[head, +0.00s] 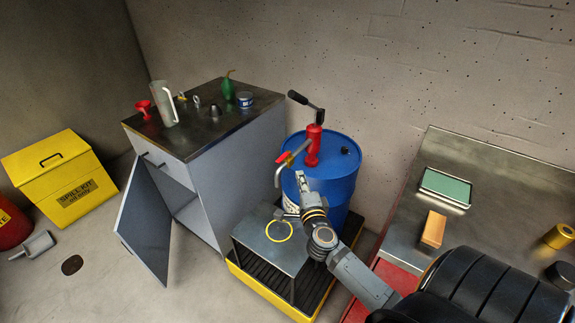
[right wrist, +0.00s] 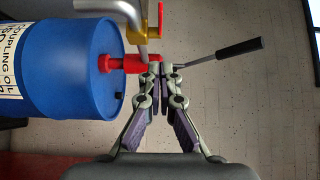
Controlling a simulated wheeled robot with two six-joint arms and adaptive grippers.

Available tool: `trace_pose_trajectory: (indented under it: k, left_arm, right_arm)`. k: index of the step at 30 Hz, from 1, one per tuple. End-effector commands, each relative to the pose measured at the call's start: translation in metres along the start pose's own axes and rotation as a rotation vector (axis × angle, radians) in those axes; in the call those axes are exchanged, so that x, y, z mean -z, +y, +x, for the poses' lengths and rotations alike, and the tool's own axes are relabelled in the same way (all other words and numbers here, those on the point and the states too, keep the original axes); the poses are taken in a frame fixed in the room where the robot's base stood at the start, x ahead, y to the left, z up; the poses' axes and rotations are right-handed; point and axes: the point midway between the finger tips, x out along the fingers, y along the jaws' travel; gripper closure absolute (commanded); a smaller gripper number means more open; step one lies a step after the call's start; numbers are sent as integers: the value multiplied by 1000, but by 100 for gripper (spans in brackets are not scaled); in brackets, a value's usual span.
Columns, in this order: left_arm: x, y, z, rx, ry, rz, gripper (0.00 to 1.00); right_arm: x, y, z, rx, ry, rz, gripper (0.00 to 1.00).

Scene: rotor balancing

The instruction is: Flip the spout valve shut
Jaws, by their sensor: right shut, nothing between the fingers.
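A blue drum (head: 335,178) stands with a red hand pump (head: 313,146) on top. The grey spout (head: 278,178) comes off the pump's left side and bends down. The brass valve body shows in the right wrist view (right wrist: 143,38), with a red valve lever (right wrist: 161,17) on it; the lever also shows in the head view (head: 283,157). I cannot tell whether the valve is open. My right gripper (head: 301,177) is shut and empty, beside the drum just below the spout valve. Its fingertips (right wrist: 154,70) overlap the red pump in the wrist view; contact is unclear. My left gripper is out of view.
A grey stand (head: 265,248) with a yellow ring (head: 278,231) on top sits before the drum on a yellow-edged tray (head: 236,269). The pump handle (head: 304,101) sticks up. A cabinet (head: 240,155) with its door open stands left; a metal bench (head: 485,205) is right.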

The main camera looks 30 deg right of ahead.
Motion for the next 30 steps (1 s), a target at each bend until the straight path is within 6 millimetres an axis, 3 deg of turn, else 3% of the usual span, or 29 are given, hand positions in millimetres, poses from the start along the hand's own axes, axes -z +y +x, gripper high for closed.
trace_pose_trajectory:
  k: [6, 12, 30]
  left_arm:
    - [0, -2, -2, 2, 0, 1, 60]
    - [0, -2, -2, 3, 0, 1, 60]
    - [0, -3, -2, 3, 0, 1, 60]
  right_arm:
    - [-3, -1, 45, 1, 2, 4, 100]
    - [-23, 0, 63, 0, 1, 2, 100]
    - [-29, 0, 70, 0, 8, 0, 100]
